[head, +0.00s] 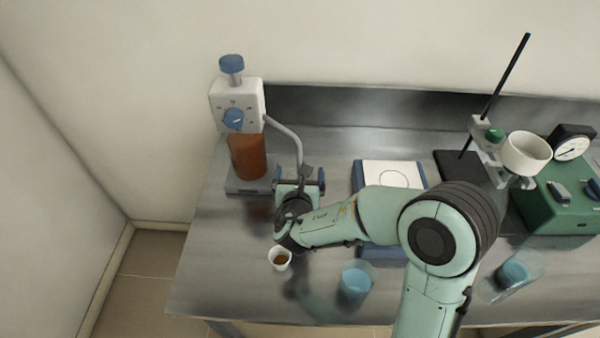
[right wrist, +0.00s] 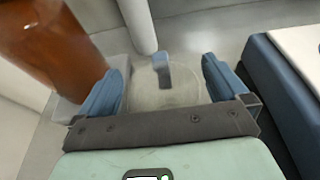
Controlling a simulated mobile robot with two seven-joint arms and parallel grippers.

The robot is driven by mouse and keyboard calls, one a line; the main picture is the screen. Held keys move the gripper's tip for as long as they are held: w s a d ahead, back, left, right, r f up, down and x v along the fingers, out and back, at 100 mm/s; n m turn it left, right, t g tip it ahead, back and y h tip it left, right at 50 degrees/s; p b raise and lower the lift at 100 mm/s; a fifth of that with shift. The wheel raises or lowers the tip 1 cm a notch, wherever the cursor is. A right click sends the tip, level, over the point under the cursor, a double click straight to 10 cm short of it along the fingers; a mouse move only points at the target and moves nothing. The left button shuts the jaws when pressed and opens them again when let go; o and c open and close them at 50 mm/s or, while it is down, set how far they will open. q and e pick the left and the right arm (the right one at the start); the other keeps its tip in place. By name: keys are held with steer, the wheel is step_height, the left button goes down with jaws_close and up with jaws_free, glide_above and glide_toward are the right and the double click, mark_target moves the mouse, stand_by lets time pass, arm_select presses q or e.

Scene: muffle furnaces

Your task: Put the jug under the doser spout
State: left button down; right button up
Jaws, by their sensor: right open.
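The doser (head: 237,106) stands at the back left, with a white head, a blue dial and a brown-orange bottle (head: 249,155). Its grey spout (head: 287,134) curves out to the right and down. My right gripper (head: 301,180) is at the lower end of the spout, pointing away from me. In the right wrist view its blue fingers (right wrist: 166,88) are apart. Between them shows a clear round vessel, seemingly the jug (right wrist: 178,98), with a blue upright piece like a handle. In the head view the gripper hides most of it. The spout (right wrist: 140,25) comes down just behind it. My left gripper is out of view.
A white and blue balance (head: 364,170) stands right of the gripper. A small cup (head: 280,259) and a blue beaker (head: 355,285) are in front. Another blue beaker (head: 513,274), a rod stand (head: 495,95) and a green gauge box (head: 560,205) are at the right.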

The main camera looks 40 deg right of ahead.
steer(key=v, duration=1.1)
